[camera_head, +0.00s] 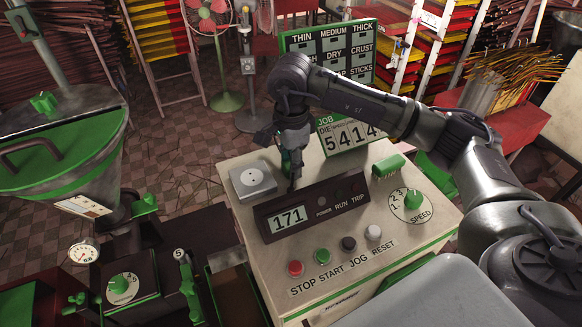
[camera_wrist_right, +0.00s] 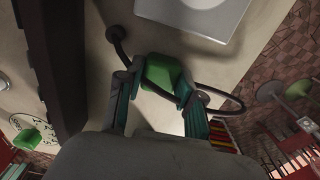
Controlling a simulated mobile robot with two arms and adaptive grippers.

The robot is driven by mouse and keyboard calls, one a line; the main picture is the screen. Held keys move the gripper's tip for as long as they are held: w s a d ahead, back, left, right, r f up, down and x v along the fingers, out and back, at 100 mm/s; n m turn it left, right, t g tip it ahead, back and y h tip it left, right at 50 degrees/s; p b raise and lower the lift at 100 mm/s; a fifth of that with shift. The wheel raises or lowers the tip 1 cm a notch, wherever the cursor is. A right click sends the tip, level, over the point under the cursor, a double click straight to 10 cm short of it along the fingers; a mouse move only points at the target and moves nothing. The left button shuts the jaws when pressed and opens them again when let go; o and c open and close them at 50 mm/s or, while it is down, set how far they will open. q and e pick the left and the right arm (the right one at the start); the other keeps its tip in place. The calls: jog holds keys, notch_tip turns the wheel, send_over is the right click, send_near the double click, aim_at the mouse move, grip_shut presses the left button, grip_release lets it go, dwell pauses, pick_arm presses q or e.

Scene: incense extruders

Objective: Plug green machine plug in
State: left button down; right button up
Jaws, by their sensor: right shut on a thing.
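A green plug (camera_wrist_right: 163,72) with a dark cable is held between the two fingertips of my right gripper (camera_wrist_right: 162,82) in the right wrist view. In the head view the right gripper (camera_head: 291,165) points down just above the console top, behind the display box, and mostly hides the plug. The grey socket plate (camera_head: 252,180) lies on the console top just left of the gripper. It also shows at the top of the right wrist view (camera_wrist_right: 192,14). The plug is beside the plate, apart from its socket face. My left gripper is not in view.
The display box (camera_head: 287,219) reading 171 stands in front of the gripper. The speed dial (camera_head: 411,206), a green block (camera_head: 388,165) and a job sign (camera_head: 349,132) are to the right. Several buttons line the console's front. A green-rimmed hopper (camera_head: 62,140) stands at left.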

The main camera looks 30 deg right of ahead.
jog(key=shift+r, duration=0.1)
jog(key=shift+r+b, duration=0.5)
jog(key=shift+r, duration=0.1)
jog(key=r, duration=0.1)
jog(key=r+b, duration=0.1)
jog(key=shift+s+d+r+b, duration=0.15)
jog(key=shift+s+r+b, duration=0.05)
jog(key=shift+r+b, duration=0.15)
jog(key=s+d+r, duration=0.1)
jog(key=s+r, duration=0.1)
jog(key=s, duration=0.1)
jog(key=s+d+r+b, duration=0.1)
jog(key=s+r, duration=0.1)
jog(key=s, duration=0.1)
jog(key=s+d+r, duration=0.2)
jog(key=s, duration=0.1)
jog(key=shift+s+r+b, duration=0.1)
jog(key=shift+s+b, duration=0.05)
jog(key=shift+b, duration=0.2)
jog(key=shift+s+d+r, duration=0.1)
jog(key=shift+s+r, duration=0.25)
jog(key=shift+s, duration=0.2)
